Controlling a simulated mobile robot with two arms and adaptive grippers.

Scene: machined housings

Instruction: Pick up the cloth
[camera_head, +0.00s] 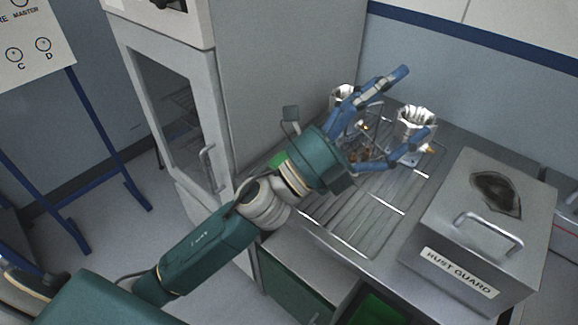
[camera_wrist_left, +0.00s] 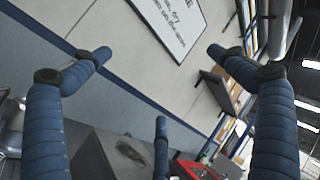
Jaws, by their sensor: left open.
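The cloth (camera_head: 497,193) looks like a dark grey crumpled patch lying flat on top of a metal box marked RUST GUARD (camera_head: 460,272), behind its handle. In the left wrist view a dark, blurry patch (camera_wrist_left: 131,152) low in the picture may be the cloth. My left gripper (camera_head: 416,102) has its blue fingers spread wide and holds nothing. It is over the rack, to the left of the box and apart from the cloth. Its spread fingers also frame the left wrist view (camera_wrist_left: 158,56). My right gripper does not show.
A wire rack (camera_head: 350,215) lies on the counter under my left arm, with shiny metal housings (camera_head: 414,121) at its back. A tall grey cabinet (camera_head: 285,80) stands close to the left of my gripper. The box's handle (camera_head: 488,228) sticks up in front of the cloth.

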